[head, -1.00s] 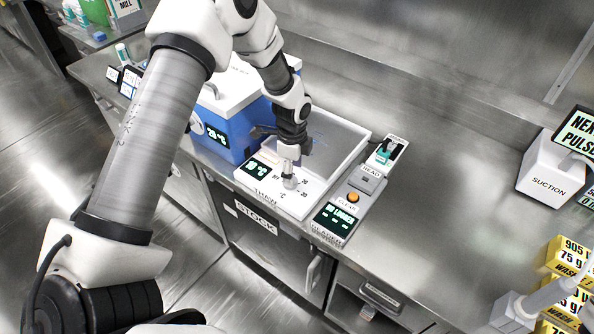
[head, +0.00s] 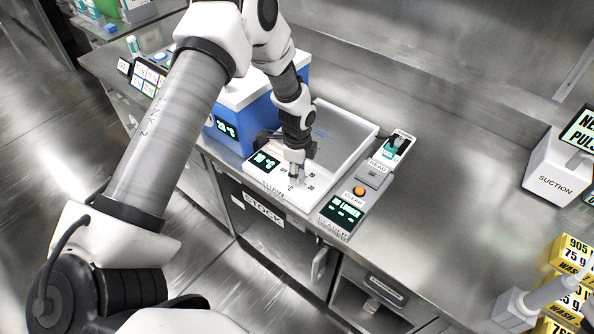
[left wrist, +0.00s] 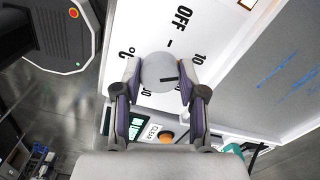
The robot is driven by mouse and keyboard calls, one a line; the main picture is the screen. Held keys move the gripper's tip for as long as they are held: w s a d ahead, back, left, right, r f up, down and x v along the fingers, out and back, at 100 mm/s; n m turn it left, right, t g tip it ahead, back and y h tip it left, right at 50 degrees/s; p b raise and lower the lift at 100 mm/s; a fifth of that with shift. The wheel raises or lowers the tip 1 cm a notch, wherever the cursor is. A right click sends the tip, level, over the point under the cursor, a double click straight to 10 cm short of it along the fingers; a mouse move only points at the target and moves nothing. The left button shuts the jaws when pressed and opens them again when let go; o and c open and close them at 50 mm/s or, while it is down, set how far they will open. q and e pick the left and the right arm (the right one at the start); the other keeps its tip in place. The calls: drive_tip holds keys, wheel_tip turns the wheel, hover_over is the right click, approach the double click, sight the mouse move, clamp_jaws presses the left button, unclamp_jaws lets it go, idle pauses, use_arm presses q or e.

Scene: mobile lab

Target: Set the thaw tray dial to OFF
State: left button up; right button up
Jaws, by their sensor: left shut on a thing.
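The thaw tray (head: 345,160) is a white-rimmed metal tray on the bench, with a control panel at its front. Its dial shows in the left wrist view as a pale grey round knob (left wrist: 158,73) with a short black mark toward its right side. The OFF label (left wrist: 183,20) is printed on the white panel beyond it, with number labels around the knob. My left gripper (head: 293,175) points down at the panel. In the left wrist view its two fingers (left wrist: 158,88) are shut on the knob from both sides. My right gripper is not recognisable in view.
A blue box with a white lid (head: 245,105) stands close left of the tray. Right of it is a reader unit with an orange button (head: 359,191) and a teal item (head: 391,148). A suction box (head: 553,175) and yellow boxes (head: 575,255) are farther right. Bench between is clear.

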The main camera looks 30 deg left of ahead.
use_arm(q)
drive_tip(key=shift+n, duration=0.3)
drive_tip(key=n+p, duration=0.1)
drive_tip(key=n, duration=0.4)
drive_tip(key=shift+s+d, duration=0.1)
drive_tip(key=n+p, duration=0.1)
drive_tip(key=n, duration=0.5)
idle(0.3)
drive_tip(key=o, duration=1)
drive_tip(key=shift+o, duration=0.7)
drive_tip(key=shift+w+f, duration=0.1)
drive_tip(key=shift+w, duration=0.1)
